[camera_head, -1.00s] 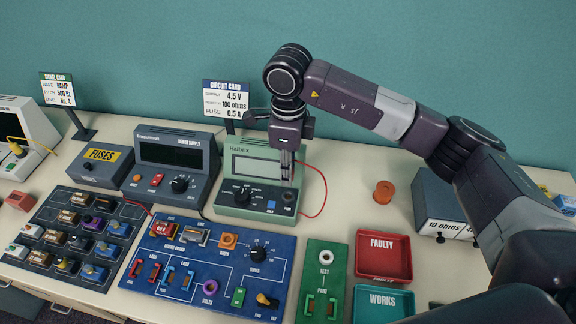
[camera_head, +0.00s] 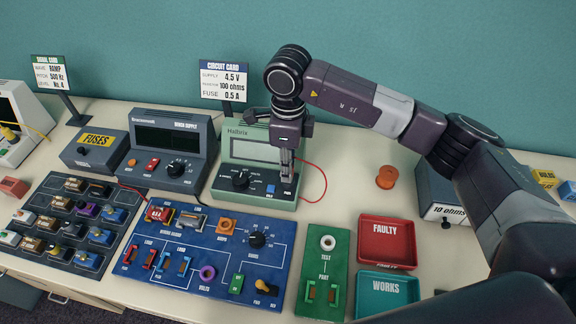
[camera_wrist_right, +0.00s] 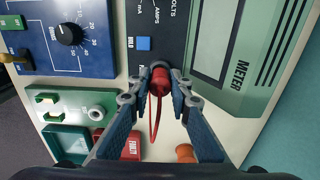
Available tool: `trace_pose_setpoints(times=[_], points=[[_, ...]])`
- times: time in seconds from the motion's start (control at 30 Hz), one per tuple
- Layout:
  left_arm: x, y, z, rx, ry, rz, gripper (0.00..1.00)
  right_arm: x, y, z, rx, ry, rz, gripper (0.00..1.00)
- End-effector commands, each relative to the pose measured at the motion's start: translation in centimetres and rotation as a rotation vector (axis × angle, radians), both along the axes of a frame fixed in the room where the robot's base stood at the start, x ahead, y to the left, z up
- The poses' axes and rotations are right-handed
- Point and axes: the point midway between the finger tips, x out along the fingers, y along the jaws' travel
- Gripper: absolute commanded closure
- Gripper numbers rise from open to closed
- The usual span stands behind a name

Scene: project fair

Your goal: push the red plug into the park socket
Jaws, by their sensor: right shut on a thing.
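The red plug (camera_wrist_right: 158,80) is between the fingertips of my right gripper (camera_wrist_right: 158,88), which is shut on it. Its red lead (camera_wrist_right: 154,118) hangs in a loop, and in the head view the lead (camera_head: 324,190) curves off the right side of the green meter (camera_head: 226,187). In the head view my right gripper (camera_head: 287,172) points down over the front right of the meter's panel, and its fingers hide the plug. The park socket is hidden under the plug and fingertips; I cannot tell whether the plug touches it. My left gripper is out of view.
The blue hold button (camera_wrist_right: 143,43) is close beside the fingertips. The blue circuit board (camera_head: 220,245), the green test board (camera_head: 337,268) and the red faulty tray (camera_head: 387,217) lie in front. An orange spool (camera_head: 386,177) stands to the right on bare table.

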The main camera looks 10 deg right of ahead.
Motion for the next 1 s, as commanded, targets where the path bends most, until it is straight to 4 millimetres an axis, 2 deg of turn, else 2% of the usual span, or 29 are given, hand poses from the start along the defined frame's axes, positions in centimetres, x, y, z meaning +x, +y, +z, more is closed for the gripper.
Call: trace_pose_setpoints(times=[1.0], points=[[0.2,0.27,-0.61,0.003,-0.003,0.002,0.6,0.0,0.01,0.03,0.0,0.0,0.0,1.0]])
